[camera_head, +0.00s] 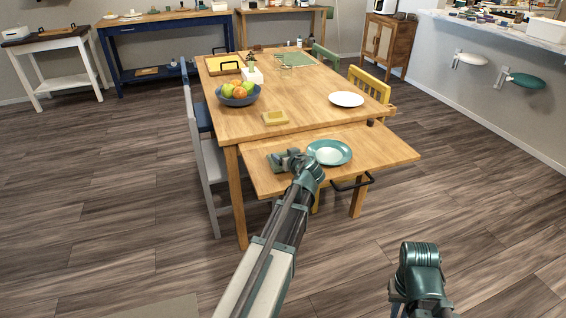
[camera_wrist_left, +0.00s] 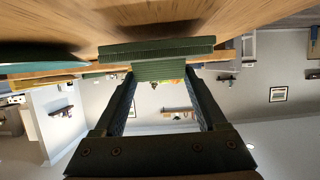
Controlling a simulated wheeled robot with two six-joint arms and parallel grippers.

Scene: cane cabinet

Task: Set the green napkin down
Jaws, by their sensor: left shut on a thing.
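My left gripper (camera_head: 286,161) is low over the pulled-out leaf (camera_head: 385,148) of the wooden table, just left of a teal-rimmed plate (camera_head: 329,152). In the left wrist view its two fingers (camera_wrist_left: 160,82) are shut on the green napkin (camera_wrist_left: 157,50), a folded, ribbed piece. The napkin is close to the wooden surface; I cannot tell whether it touches.
A blue fruit bowl (camera_head: 238,96) and a white plate (camera_head: 346,99) stand farther back. Chairs flank the table. The right part of the leaf is clear.

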